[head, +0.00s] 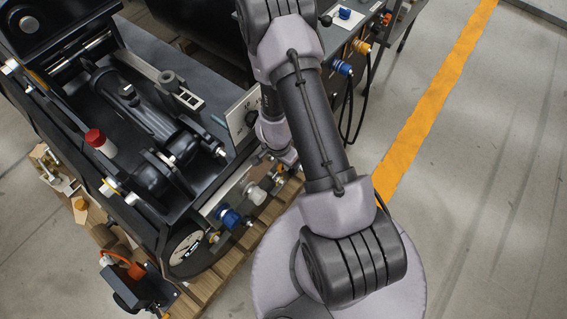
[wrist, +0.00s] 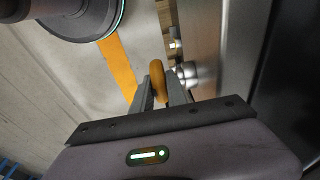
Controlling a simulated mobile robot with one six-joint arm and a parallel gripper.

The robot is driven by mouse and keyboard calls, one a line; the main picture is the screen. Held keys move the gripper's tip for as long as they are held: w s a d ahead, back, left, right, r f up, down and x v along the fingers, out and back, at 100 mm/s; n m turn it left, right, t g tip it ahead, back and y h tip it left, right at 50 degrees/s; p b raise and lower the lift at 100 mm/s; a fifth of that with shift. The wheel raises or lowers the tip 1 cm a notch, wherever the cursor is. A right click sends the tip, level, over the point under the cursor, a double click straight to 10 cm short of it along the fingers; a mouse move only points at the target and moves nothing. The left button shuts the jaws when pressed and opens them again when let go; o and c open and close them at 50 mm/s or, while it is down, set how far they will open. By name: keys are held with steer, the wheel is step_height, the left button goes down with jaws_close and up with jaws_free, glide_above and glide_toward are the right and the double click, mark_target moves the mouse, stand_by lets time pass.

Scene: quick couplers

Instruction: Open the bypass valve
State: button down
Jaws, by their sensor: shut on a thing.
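In the wrist view my gripper (wrist: 161,90) is shut on a yellow-orange handle (wrist: 159,74), with one finger on each side of it. The handle stands beside a round metal fitting (wrist: 187,74) on a grey metal face, which looks like the valve body. How far the handle is turned is hard to tell. In the head view my arm covers the gripper and the held handle.
The dark machine (head: 205,85) stands on a wooden pallet (head: 222,268) at left. A blue coupler (head: 231,218) and a clear-white one (head: 256,194) sit on its front face. A bench with hoses (head: 350,105) stands behind. Floor at right is free, with an orange stripe (head: 440,90).

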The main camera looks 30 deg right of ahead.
steer(key=c, duration=1.6)
jaws_free()
steer(key=r+p, duration=0.4)
steer(key=r, duration=0.1)
steer(key=a+r+p, duration=0.1)
steer(key=r, duration=0.1)
steer(key=shift+s+r+p, duration=0.2)
steer(key=shift+r+p, duration=0.15)
steer(key=shift+p, duration=0.05)
steer(key=shift+f, duration=0.1)
